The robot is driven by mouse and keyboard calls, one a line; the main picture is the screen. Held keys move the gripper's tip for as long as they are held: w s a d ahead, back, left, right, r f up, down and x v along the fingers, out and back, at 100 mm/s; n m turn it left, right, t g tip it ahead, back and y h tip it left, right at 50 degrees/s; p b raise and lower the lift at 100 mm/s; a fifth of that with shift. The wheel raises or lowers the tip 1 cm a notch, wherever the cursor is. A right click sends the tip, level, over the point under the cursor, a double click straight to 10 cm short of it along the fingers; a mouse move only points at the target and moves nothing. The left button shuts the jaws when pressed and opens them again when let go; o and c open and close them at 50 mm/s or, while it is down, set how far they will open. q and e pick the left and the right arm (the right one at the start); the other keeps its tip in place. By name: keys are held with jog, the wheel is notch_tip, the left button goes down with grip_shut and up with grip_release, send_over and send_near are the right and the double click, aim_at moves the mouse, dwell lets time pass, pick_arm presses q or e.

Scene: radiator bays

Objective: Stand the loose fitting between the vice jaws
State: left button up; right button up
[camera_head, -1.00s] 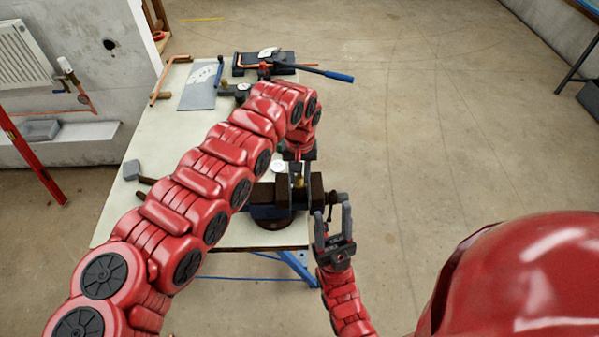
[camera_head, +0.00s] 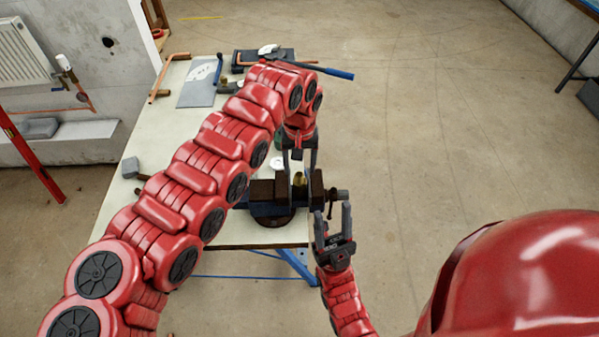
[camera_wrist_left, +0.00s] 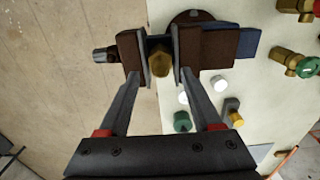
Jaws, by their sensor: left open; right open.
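The brass fitting (camera_head: 299,179) stands between the jaws of the vice (camera_head: 263,190) at the table's right edge. In the left wrist view the brass fitting (camera_wrist_left: 161,62) sits in the gap between the two jaw plates of the vice (camera_wrist_left: 217,45); I cannot tell whether the jaws touch it. My left gripper (camera_head: 299,165) is open above the vice, and in the left wrist view its fingers (camera_wrist_left: 165,82) are spread to either side of the fitting, apart from it. My right gripper (camera_head: 333,210) is open and empty, fingers up, beside the vice handle.
Several brass fittings and valves (camera_wrist_left: 292,63) lie on the worktop (camera_wrist_left: 230,80). A pipe bender with a blue handle (camera_head: 338,73), a grey sheet (camera_head: 198,84) and a mallet (camera_head: 131,169) are also on the table. The floor to the right is clear.

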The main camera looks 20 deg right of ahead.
pick_arm(q)
notch_tip(320, 180, up, 15)
jog(key=b, duration=0.1)
jog(key=shift+f, duration=0.2)
